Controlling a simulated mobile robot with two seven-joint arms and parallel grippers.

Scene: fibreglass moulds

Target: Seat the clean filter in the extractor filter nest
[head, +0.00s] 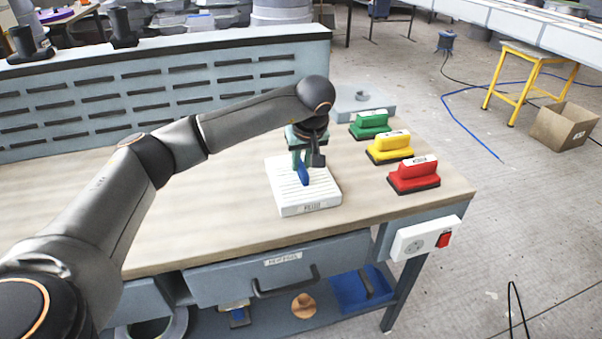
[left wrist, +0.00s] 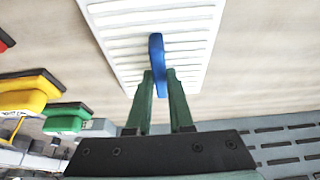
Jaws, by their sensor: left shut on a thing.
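The white slatted filter (head: 304,203), with a label on its front edge and a blue tab on top, is on or just above the wooden bench; I cannot tell if it touches. My left gripper (head: 303,166) points down over it, shut on the blue tab. In the left wrist view the filter (left wrist: 192,62) lies beyond the green fingers (left wrist: 159,82), which close around the blue tab (left wrist: 156,50). A grey-blue block (head: 358,100) with a round fitting stands behind the gripper; I cannot tell if it is the extractor nest. My right gripper is out of view.
Green (head: 370,125), yellow (head: 390,147) and red (head: 414,175) handled blocks stand along the bench's right side. A slotted grey panel (head: 150,95) bounds the back. A drawer (head: 280,270) is below the front edge. The bench top (head: 215,215) left of the filter is clear.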

